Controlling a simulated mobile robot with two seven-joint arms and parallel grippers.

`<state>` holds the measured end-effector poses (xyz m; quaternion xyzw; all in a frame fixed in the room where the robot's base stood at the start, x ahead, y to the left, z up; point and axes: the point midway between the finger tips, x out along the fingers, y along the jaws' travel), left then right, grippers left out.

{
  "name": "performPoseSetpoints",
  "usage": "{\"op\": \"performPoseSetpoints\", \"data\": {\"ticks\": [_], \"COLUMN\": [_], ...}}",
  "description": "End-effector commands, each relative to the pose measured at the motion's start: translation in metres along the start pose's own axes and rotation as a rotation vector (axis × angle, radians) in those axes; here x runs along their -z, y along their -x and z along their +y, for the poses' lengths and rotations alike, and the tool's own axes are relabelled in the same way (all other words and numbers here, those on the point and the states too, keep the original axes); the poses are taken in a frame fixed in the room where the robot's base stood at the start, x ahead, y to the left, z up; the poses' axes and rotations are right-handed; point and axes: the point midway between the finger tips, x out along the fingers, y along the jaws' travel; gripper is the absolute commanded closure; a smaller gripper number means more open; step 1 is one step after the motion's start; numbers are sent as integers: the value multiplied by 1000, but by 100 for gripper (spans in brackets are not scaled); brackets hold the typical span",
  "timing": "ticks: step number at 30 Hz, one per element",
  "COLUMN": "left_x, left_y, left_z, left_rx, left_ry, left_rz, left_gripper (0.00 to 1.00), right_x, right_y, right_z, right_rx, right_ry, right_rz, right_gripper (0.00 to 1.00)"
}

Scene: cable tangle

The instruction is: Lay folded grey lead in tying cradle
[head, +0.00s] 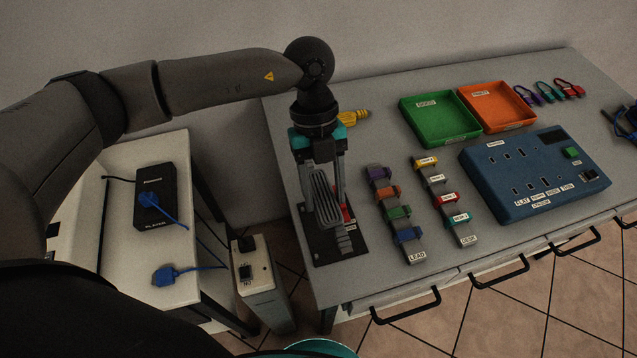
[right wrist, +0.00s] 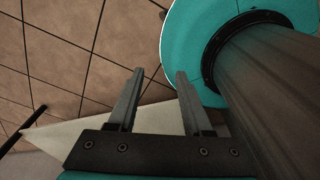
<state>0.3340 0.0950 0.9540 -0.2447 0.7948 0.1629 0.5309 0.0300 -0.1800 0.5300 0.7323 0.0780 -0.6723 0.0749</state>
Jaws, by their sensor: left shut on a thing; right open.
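The folded grey lead (head: 324,198) is a flat bundle of parallel strands, hanging upright between the fingers of my left gripper (head: 328,205). That gripper points down and is shut on it. The tying cradle (head: 325,248), a dark plate with a red part and grey pieces, lies at the table's left end directly below. The lead and fingers cover part of it, and I cannot tell whether the lead touches it. My right gripper (right wrist: 160,75) is open and empty above the tiled floor in the right wrist view.
Two racks of coloured clips, LEAD (head: 398,212) and DESK (head: 447,205), lie right of the cradle. A yellow plug (head: 354,117) is behind the gripper. Green (head: 432,133) and orange (head: 512,120) trays and a blue socket panel (head: 530,185) stand farther right.

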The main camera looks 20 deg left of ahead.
Motion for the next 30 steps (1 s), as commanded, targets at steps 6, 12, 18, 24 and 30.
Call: {"op": "performPoseSetpoints", "data": {"ticks": [6,12,18,24,30], "left_x": [-8,-17,-26,-34,-40], "left_y": [-18,-40,-62,-81,-94], "left_z": [0,0,0,0,0], "left_rx": [-1,0,0,0,-1], "left_ry": [-1,-2,-2,-3,-3], "left_rz": [0,0,-1,-1,-1], "left_gripper": [100,100,100,100,100], "right_x": [2,0,-1,-2,7], "right_y": [-18,-40,-62,-81,-94], "right_z": [11,12,12,12,20], "right_rx": [-15,-16,-16,-16,-27], "right_ry": [0,-2,-2,-4,-7], "right_rz": [6,7,8,10,31], "right_gripper": [50,50,50,50,50]}}
